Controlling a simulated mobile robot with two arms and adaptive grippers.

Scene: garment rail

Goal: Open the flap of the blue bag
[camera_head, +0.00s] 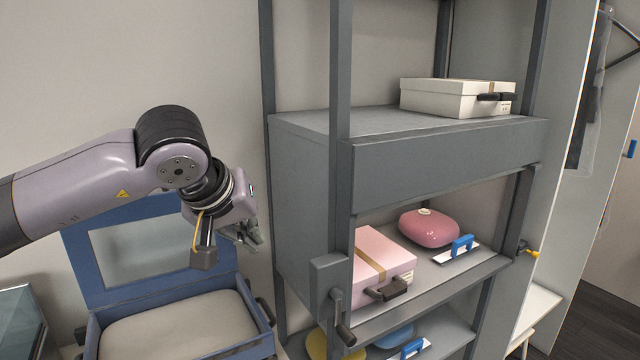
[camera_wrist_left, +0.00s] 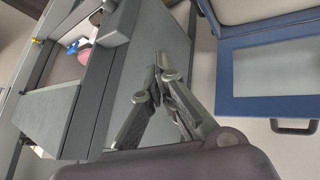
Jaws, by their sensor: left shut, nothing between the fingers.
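The blue bag (camera_head: 262,347) is a box shape at the lower left of the head view, with a pale grey padded inside. Its flap (camera_head: 84,265), a blue frame around a pale panel, stands raised at the back, clear of the opening. My left arm hides part of its upper right. In the left wrist view the flap (camera_wrist_left: 222,88) shows at the right, with a dark handle (camera_wrist_left: 293,130) on its edge. My left gripper (camera_head: 254,237) is shut and empty, beside the flap's right side and apart from it in the wrist view (camera_wrist_left: 159,66). My right gripper is not in view.
A grey rail unit (camera_head: 305,205) stands close right of the bag. It holds a white box (camera_head: 430,100), a pink box (camera_head: 372,247), a pink rounded case (camera_head: 430,229) and blue-handled tools (camera_head: 462,246). A glass-topped case (camera_head: 18,320) is at the far left.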

